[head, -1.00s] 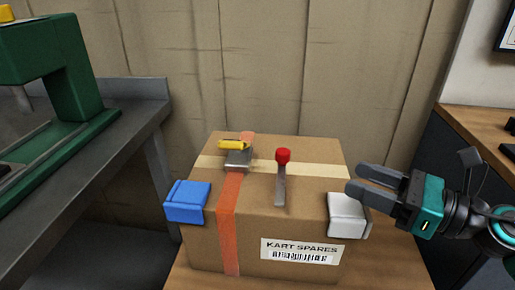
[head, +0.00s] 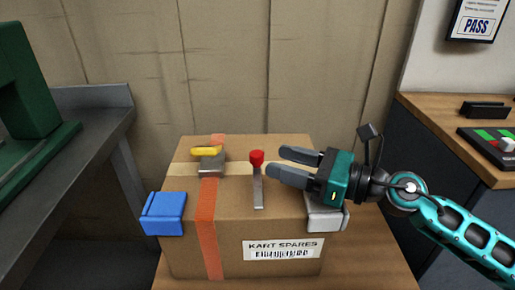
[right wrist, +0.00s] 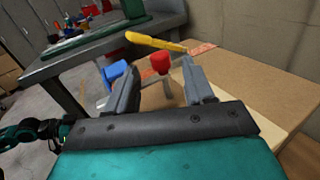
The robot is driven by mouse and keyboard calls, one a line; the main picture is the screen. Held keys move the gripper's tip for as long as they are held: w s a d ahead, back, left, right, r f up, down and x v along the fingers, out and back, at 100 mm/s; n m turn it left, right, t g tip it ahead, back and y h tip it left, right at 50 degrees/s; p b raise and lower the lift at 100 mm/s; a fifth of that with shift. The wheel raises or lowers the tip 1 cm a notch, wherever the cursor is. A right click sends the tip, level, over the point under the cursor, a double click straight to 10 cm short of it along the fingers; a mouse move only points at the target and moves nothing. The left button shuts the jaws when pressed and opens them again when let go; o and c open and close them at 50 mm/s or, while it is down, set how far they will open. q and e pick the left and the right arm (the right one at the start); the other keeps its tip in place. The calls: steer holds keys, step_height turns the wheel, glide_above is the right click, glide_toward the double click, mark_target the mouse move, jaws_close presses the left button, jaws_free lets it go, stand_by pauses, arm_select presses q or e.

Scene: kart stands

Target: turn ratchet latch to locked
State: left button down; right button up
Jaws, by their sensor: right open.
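A cardboard box labelled KART SPARES (head: 190,254) stands on a wooden surface. On its top is a metal ratchet (head: 212,167) on an orange strap (head: 208,230), with a yellow handle (head: 207,151). Right of it an upright metal lever (head: 258,190) carries a red knob (head: 257,157). My right gripper (head: 272,162) is open, its fingers pointing left, close to the right of the red knob in the head view. In the right wrist view the red knob (right wrist: 159,63) shows between the open fingers, with the yellow handle (right wrist: 155,41) beyond it.
A blue corner protector (head: 163,214) sits on the box's left front corner and a pale one (head: 325,212) on the right. A grey metal bench (head: 95,110) with a green machine (head: 30,120) is at left. A wood-topped counter (head: 450,125) is at right.

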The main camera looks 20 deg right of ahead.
mark_target(263, 156)
steer(key=p+x, duration=0.1)
steer(key=x, duration=0.3)
steer(key=shift+w+a+r+p, duration=0.15)
steer(key=shift+w+a+p, duration=0.1)
steer(key=shift+p, duration=0.05)
steer(key=shift+w+a, duration=0.5)
steer(key=shift+a, duration=0.05)
jaws_close()
